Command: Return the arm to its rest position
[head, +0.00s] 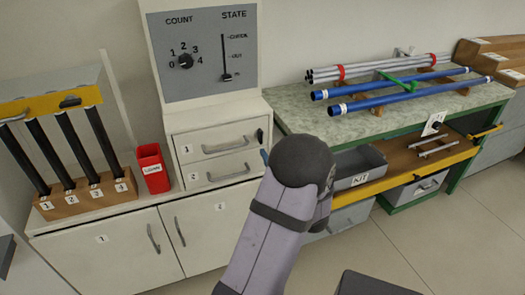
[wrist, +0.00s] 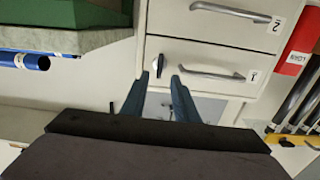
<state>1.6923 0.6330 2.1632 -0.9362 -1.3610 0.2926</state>
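My gripper (wrist: 162,88) shows in the wrist view with its two blue-grey fingers apart and nothing between them. The fingers point at the drawer unit, beside a small dark knob (wrist: 157,68) on the front of drawer 1. I cannot tell whether a finger touches the knob. In the head view my arm (head: 285,205) reaches up in front of the cabinet and bench, and its rounded wrist hides most of the gripper. Drawer 1 (head: 188,152) and drawer 2 (head: 196,179) look closed.
A panel (head: 205,50) with a dial and slider stands above the drawers. A red bin (head: 153,168) and a numbered rack (head: 85,198) of dark rods stand left. Blue tubes (head: 400,98) lie on the bench right, above a grey kit tray (head: 355,170). Floor (head: 450,240) is clear.

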